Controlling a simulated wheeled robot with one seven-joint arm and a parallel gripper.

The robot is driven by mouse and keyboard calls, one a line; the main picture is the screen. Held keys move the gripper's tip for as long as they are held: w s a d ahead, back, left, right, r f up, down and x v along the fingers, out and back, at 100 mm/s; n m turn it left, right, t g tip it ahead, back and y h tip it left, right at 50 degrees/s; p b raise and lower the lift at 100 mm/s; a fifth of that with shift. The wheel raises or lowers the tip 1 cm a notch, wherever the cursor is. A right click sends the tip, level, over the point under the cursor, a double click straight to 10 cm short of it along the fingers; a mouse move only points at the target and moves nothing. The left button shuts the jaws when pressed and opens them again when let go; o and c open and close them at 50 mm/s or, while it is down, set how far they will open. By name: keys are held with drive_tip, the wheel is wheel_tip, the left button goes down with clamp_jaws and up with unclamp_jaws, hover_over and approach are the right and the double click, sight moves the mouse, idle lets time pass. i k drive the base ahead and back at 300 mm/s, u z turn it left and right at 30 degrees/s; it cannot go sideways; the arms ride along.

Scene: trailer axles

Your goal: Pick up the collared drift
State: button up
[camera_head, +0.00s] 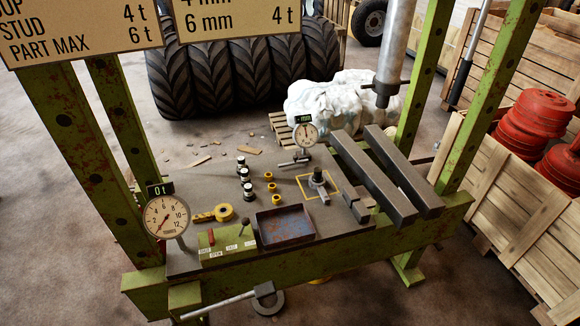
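No piece is labelled as the collared drift, and I cannot tell for certain which one it is. A dark upright piece with a wider ring (318,178) stands by the yellow square outline on the bench plate. Several small black-and-white cylinders (245,176) stand in a row left of it. Several small yellow pieces (272,187) stand between that row and the outline. My gripper is not in view, so its state and distance from these pieces cannot be seen.
A grey cylinder (395,50) hangs above two long steel bars (386,178). Green posts (88,150) frame the bench. A rusty tray (285,224), dial gauges (166,216) and a lever panel (227,240) crowd its front and left. A crate of red parts (515,210) stands right.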

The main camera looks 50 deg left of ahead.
sight(317, 178)
drive_tip(key=u, duration=0.7)
drive_tip(key=i, duration=1.25)
drive_tip(key=u, duration=1.65)
drive_tip(key=i, duration=0.6)
drive_tip(key=u, duration=0.75)
